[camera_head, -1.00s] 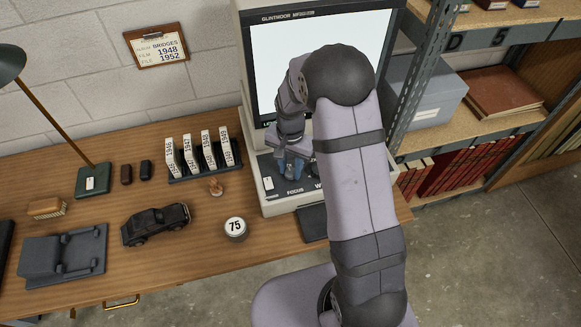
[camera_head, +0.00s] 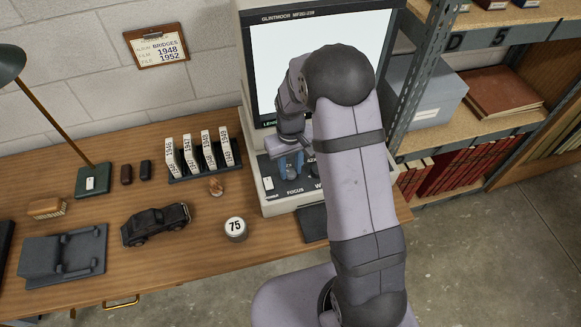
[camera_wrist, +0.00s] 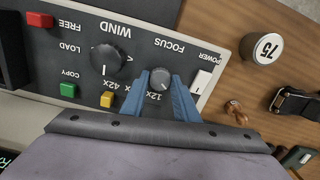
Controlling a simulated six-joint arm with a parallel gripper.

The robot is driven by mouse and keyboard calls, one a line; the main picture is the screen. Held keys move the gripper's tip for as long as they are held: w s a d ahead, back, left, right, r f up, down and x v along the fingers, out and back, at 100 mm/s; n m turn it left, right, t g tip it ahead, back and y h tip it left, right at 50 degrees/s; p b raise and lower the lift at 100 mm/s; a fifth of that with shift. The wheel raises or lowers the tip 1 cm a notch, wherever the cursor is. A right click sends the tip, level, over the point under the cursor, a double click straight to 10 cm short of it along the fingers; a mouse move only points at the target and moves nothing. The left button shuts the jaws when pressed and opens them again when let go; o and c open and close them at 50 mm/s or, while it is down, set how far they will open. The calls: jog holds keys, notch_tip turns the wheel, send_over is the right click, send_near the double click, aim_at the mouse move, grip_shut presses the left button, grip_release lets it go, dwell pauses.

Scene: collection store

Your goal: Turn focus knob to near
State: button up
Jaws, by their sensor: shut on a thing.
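The focus knob (camera_wrist: 159,79) is a small round dark knob under the FOCUS label on the reader's grey control panel (camera_wrist: 205,47). In the wrist view the two blue fingers of my gripper (camera_wrist: 161,78) stand on either side of it, shut on its rim. In the head view my gripper (camera_head: 291,165) is down at the panel above the FOCUS label, and the knob is hidden there by the fingers. The near mark and any pointer on the knob cannot be made out.
A larger WIND knob (camera_wrist: 107,60) stands beside the fingers, with a white power switch (camera_wrist: 201,81) on the other side. Yellow (camera_wrist: 107,99), green (camera_wrist: 68,90) and red (camera_wrist: 40,19) buttons are nearby. A round "75" tin (camera_head: 235,229) and model car (camera_head: 155,224) stand on the desk.

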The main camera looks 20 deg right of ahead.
aim_at(290, 172)
jog(key=n, duration=0.4)
jog(key=shift+n, duration=0.3)
jog(key=shift+w+n, duration=0.1)
jog(key=shift+n, duration=1.8)
jog(key=o, duration=1.1)
jog(key=shift+c, duration=0.2)
jog(key=shift+r, duration=0.15)
jog(key=shift+r+b, duration=0.95)
jog(key=shift+r, duration=2.6)
